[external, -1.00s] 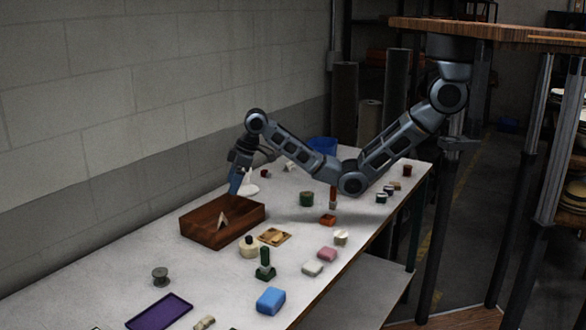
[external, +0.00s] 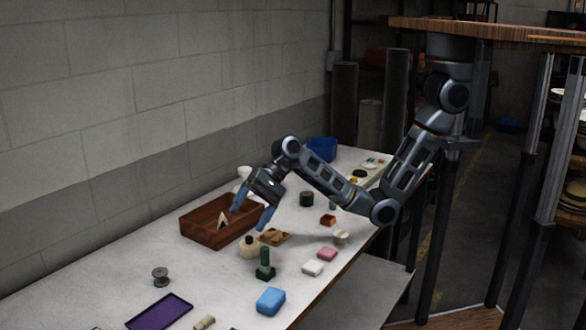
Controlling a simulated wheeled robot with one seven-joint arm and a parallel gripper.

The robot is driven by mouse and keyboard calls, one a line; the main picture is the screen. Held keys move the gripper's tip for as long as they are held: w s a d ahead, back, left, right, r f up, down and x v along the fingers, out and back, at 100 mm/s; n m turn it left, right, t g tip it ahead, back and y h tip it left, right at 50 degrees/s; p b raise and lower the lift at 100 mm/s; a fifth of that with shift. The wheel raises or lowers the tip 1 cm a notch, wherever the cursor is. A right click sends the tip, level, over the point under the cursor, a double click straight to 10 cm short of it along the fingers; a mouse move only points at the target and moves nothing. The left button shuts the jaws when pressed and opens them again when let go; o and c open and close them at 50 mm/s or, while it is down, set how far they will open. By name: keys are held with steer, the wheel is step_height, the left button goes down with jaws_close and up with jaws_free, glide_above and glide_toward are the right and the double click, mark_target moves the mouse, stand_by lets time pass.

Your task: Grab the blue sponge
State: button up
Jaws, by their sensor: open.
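The blue sponge (external: 270,301) is a light blue block lying on the white table near its front edge, at the lower middle of the external view. My gripper (external: 250,221) is open, its two blue fingers pointing down and spread apart. It is above the table beside the wooden box, farther back than the sponge and up and left of it in the picture. Nothing shows between the fingers. The sponge is fully in view and apart from the gripper.
A green stamp-like object (external: 265,265) stands just behind the sponge.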

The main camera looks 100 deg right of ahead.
steer(key=s+a+r+m+y, duration=0.2)
steer(key=s+a+m+y, duration=0.2)
steer(key=s+a+m, duration=0.45)
steer(key=m, duration=0.2)
glide_toward(272, 294)
steer(key=x, duration=0.3)
steer(key=shift+a+f+n+b, duration=0.1)
steer(key=shift+f+n+b, duration=0.15)
steer(key=shift+b, duration=0.1)
steer(key=shift+x, duration=0.95)
steer(key=shift+t, duration=0.3)
steer(key=shift+x, duration=2.7)
steer(key=shift+r, duration=0.15)
steer(key=shift+c, duration=0.3)
steer(key=c, duration=1)
